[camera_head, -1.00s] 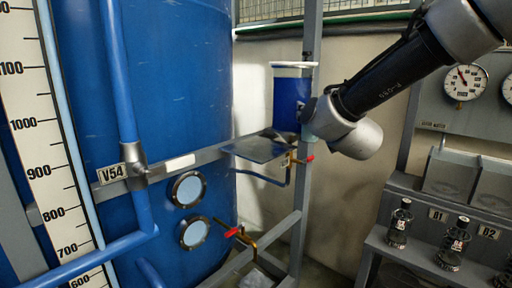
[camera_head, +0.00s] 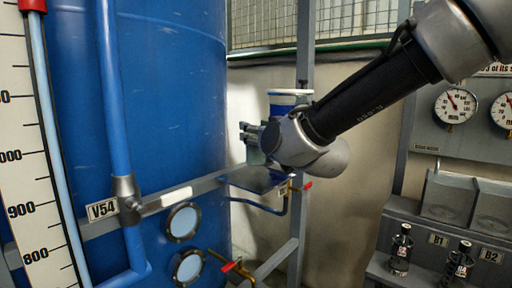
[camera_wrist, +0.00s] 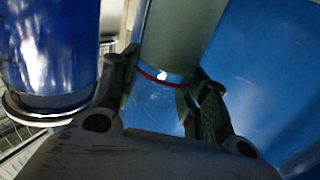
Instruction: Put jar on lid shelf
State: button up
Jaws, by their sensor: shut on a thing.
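In the head view the jar is mostly hidden by the gripper. The gripper is just above a small flat shelf plate (camera_head: 264,184), which I take to be the lid shelf. The plate juts out beside the big blue tank. I cannot tell whether the jar touches it.
A blue cylinder (camera_head: 289,99) with a white top stands behind my gripper; a blue cylinder is close at left in the wrist view (camera_wrist: 48,50). The blue tank (camera_head: 165,90) fills the left. A red-handled valve (camera_head: 230,266) is below. Dark bottles (camera_head: 401,248) stand at right.

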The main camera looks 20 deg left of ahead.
jog(key=shift+f, duration=1.6)
jog(key=shift+f, duration=0.15)
jog(key=o, duration=1.2)
